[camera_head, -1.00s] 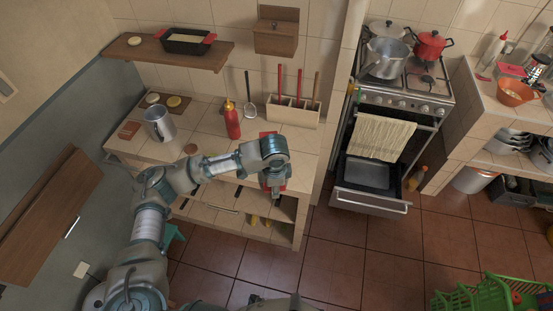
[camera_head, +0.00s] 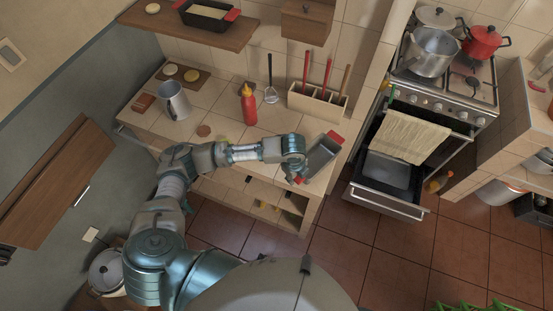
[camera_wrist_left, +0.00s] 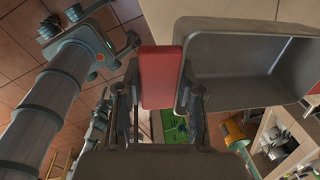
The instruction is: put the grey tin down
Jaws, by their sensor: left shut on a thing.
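The grey tin (camera_head: 322,155) is a rectangular pan with red grips at its ends, at the right end of the tiled counter in the head view. My left gripper (camera_head: 298,176) is shut on its near red grip. In the left wrist view, the red grip (camera_wrist_left: 160,76) sits between the fingers, and the hollow grey tin (camera_wrist_left: 250,65) shows to the right. I cannot tell whether the tin touches the counter.
The tiled counter (camera_head: 215,108) holds a red bottle (camera_head: 249,104), a metal mug (camera_head: 174,100) and a wooden utensil holder (camera_head: 317,104) behind the tin. A similar dark tin (camera_head: 208,15) stands on the shelf. The open oven (camera_head: 388,170) is to the right.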

